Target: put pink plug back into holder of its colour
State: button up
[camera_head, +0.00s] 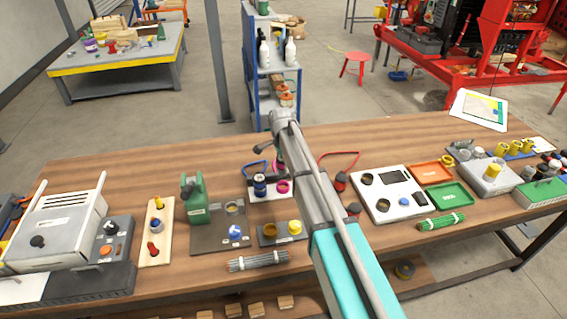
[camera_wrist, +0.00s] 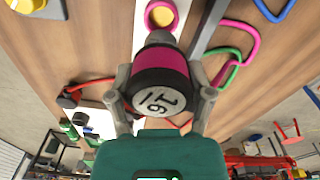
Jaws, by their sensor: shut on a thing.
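The pink plug (camera_wrist: 163,66), with a pink band and a black cap marked with digits, is held between the two fingers of my gripper (camera_wrist: 161,84) in the wrist view. Its grey lower end points toward a pink ring holder (camera_wrist: 149,17) on a white plate. The plug appears above or beside that ring; I cannot tell whether its tip touches. In the head view the pink ring (camera_head: 283,187) shows on the white plate, close beside my arm. My arm partly hides the gripper and plug there.
A dark plug-like part (camera_head: 259,186) stands left of the ring. A red loop (camera_head: 338,155) lies to the right. A green stand (camera_head: 194,197) and a grey block with a yellow knob (camera_head: 295,227) are nearby. Pink and green loops (camera_wrist: 238,60) lie close right of the gripper.

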aim_at(283, 171)
jog(key=shift+f+b, duration=2)
jog(key=shift+f, duration=0.2)
jog(key=shift+f+b, duration=1.75)
dwell(0.4)
jog(key=o, duration=1.3)
jog(key=shift+c, duration=0.2)
jog(key=shift+r, duration=0.2)
